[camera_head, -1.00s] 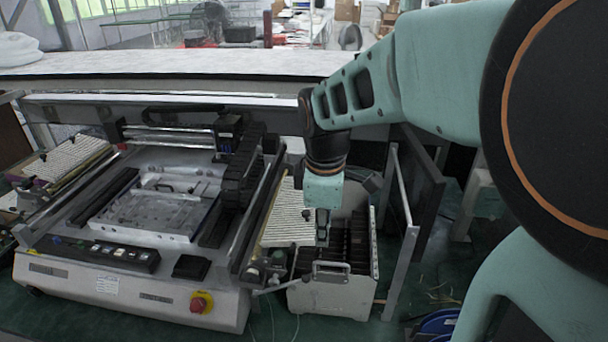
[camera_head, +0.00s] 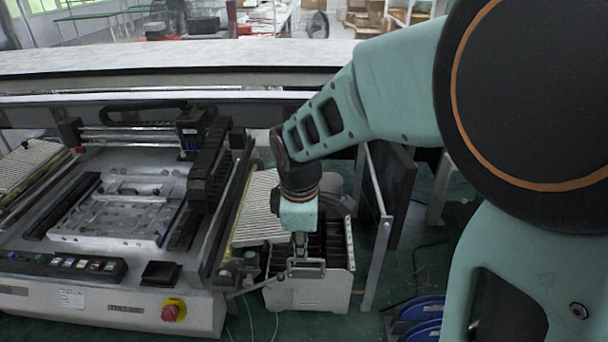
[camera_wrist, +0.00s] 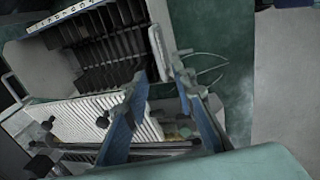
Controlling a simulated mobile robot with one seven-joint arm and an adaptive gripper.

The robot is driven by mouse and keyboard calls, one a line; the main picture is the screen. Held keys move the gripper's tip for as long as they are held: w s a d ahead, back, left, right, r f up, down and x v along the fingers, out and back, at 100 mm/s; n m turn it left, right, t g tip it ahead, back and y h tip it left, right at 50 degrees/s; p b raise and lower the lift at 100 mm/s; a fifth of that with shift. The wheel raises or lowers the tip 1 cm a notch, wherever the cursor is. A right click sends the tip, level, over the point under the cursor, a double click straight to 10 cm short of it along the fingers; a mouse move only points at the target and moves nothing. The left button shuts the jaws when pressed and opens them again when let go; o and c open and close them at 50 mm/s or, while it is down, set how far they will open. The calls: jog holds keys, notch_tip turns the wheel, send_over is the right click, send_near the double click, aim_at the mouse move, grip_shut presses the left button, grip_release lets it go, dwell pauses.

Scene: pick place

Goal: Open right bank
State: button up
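A light grey slotted case (camera_head: 308,294) with a metal handle (camera_head: 306,267) on its front stands on the floor right of the machine. No label marks it as the right bank. It also shows in the wrist view with its dark slots (camera_wrist: 105,50) and handle (camera_wrist: 158,48). My gripper (camera_head: 300,250) is over the case's front, close to the handle. In the wrist view my gripper (camera_wrist: 163,82) has its two blue fingers apart, with the handle just beyond the fingertips. I cannot tell whether they touch it.
The flat machine (camera_head: 130,210) with a red stop button (camera_head: 173,310) stands to the left. A white ribbed panel (camera_head: 262,208) lies between machine and case. A metal post (camera_head: 378,245) stands close right of the case. Blue reels (camera_head: 418,318) lie on the green floor at lower right.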

jog(key=shift+w+f, duration=0.25)
jog(key=shift+f, duration=0.95)
jog(key=shift+w+f, duration=0.2)
jog(key=shift+f, duration=0.95)
grip_shut()
